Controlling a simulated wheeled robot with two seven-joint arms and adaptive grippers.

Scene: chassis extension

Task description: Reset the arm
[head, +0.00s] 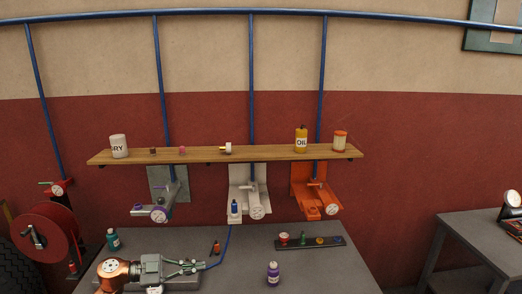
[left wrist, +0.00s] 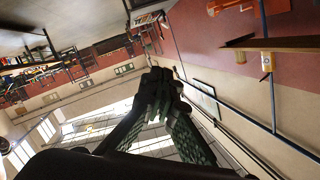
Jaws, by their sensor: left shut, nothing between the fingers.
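My left gripper (head: 204,266) is over the left part of the grey table (head: 345,275) in the head view, pointing right, with its arm coming in from the lower left. In the left wrist view its fingers (left wrist: 158,75) are closed together with nothing between them. That view looks out across the room, with the ceiling and windows showing. I cannot tell how far the gripper is above the table. My right gripper is not in either view.
A wooden shelf (head: 260,154) on the wall holds cans and small items. Below it are a grey, a white and an orange wall unit (head: 315,195). A purple bottle (head: 273,273), a teal bottle (head: 113,239) and a dark tray (head: 310,243) are on the table. A red hose reel (head: 45,235) stands left.

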